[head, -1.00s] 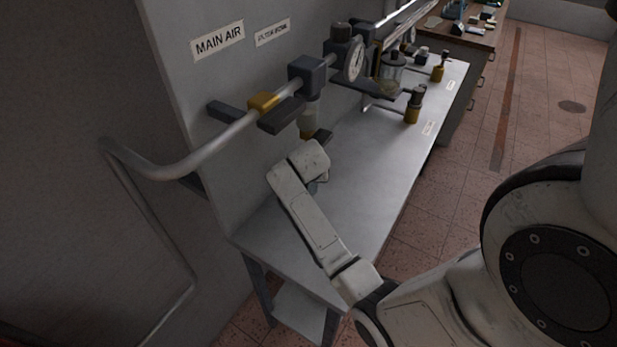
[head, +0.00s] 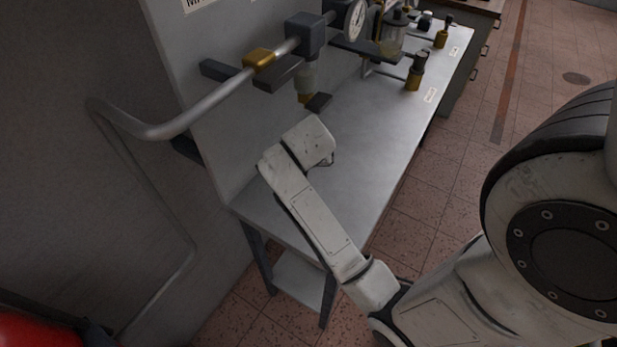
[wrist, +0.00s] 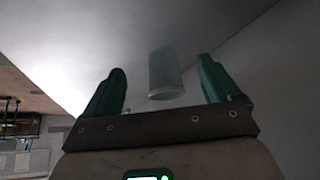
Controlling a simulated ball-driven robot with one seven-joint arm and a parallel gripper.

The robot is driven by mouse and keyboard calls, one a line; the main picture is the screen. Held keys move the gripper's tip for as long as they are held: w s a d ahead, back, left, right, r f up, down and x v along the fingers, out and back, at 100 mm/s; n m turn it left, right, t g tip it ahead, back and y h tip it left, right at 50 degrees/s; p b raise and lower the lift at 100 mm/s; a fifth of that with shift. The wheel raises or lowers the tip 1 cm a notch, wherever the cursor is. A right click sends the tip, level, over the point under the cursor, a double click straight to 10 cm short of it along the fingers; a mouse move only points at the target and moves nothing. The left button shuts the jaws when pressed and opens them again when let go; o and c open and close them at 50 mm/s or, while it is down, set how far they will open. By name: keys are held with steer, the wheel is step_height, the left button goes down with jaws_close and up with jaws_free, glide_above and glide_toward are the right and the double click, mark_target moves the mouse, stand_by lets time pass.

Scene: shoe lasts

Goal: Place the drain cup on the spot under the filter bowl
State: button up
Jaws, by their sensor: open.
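The filter bowl (head: 306,78) hangs under a dark regulator block on the pipe in the head view, above the back of the bench. My gripper (wrist: 162,66) is open in the wrist view, with two green fingers spread wide. A translucent grey cylinder with a pale rim, which looks like the drain cup (wrist: 165,75), appears between the fingers, with a gap on both sides. I cannot tell how far beyond the fingertips it is. In the head view my wrist hides the fingers and any cup below them. I cannot make out the spot under the bowl.
The grey metal bench (head: 375,150) is clear in front and to the right of my wrist. A pipe (head: 190,118) bends down the wall at left. A red object (head: 35,332) shows at lower left.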

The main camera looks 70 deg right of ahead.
steer(key=shift+s+a+b, duration=0.1)
steer(key=shift+s+a, duration=0.2)
steer(key=shift+a, duration=0.5)
steer(key=shift+s+a+b, duration=0.15)
steer(key=shift+s+a, duration=0.1)
steer(key=shift+a, duration=0.5)
steer(key=shift+s+a+b, duration=0.1)
steer(key=shift+s+a, duration=0.2)
steer(key=shift+a, duration=0.5)
